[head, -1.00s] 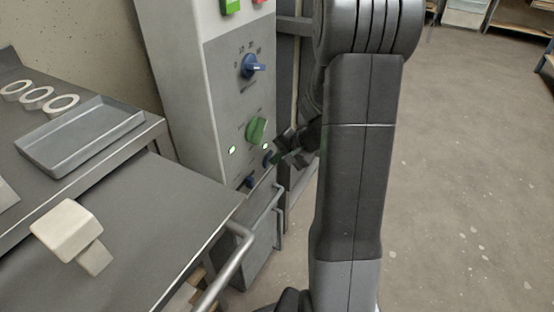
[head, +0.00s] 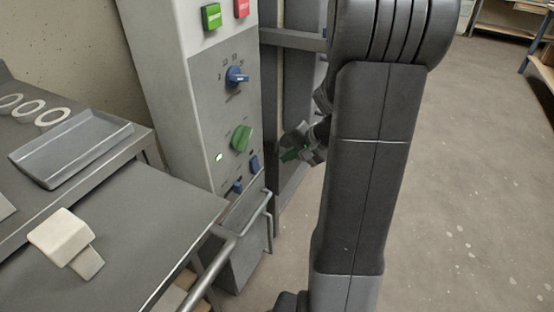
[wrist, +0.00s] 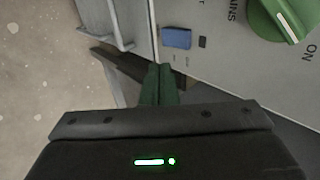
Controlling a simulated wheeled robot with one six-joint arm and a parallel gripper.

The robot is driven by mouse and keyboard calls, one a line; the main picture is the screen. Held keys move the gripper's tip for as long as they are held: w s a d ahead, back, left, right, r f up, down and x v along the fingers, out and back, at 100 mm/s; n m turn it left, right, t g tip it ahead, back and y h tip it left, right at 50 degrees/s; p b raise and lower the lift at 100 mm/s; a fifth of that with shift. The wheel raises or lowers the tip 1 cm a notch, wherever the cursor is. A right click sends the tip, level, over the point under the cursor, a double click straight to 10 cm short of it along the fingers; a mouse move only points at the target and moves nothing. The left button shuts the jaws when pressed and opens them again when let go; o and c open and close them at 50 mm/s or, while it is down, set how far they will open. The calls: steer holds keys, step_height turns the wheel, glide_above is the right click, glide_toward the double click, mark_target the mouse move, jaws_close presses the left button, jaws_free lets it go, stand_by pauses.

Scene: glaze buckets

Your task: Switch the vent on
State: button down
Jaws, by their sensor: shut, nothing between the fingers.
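Two blue rocker switches sit low on the grey control panel (head: 222,110): a right one (head: 254,163) and a lower left one (head: 237,187). I cannot read which is labelled vent. One blue rocker (wrist: 176,38) shows in the wrist view, with a dark, unlit small lamp (wrist: 202,42) beside it. A lamp (head: 219,157) on the panel's left glows white-green. My gripper (head: 288,154) is right of the panel, apart from it. In the wrist view my gripper's green fingers (wrist: 160,72) are shut and empty, just short of the blue rocker.
A green mains knob (head: 241,138), a blue dial (head: 237,76), a green button (head: 211,16) and a red button (head: 242,8) are on the same panel. A metal rail (head: 215,268) runs below. A bench with a grey tray (head: 72,147) stands left. The floor at right is open.

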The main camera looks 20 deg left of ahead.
steer(key=shift+v, duration=1.7)
steer(key=shift+s+d+f+y+p, duration=0.1)
steer(key=shift+d+f+y+p, duration=0.5)
steer(key=shift+f, duration=0.2)
steer(key=shift+d+f+y+p, duration=0.4)
steer(key=shift+f+y+p, duration=0.2)
steer(key=shift+f, duration=0.2)
steer(key=shift+s+d+f+y+p, duration=0.1)
steer(key=shift+d+f+y+p, duration=0.4)
steer(key=shift+f+p, duration=0.25)
steer(key=shift+f, duration=0.1)
steer(key=b, duration=0.2)
glide_toward(255, 165)
steer(key=a+f, duration=0.3)
steer(key=f, duration=0.3)
steer(key=shift+w+a, duration=0.2)
steer(key=shift+a, duration=0.3)
steer(key=shift+w+a, duration=0.2)
steer(key=shift+a, duration=0.3)
steer(key=shift+f, duration=0.1)
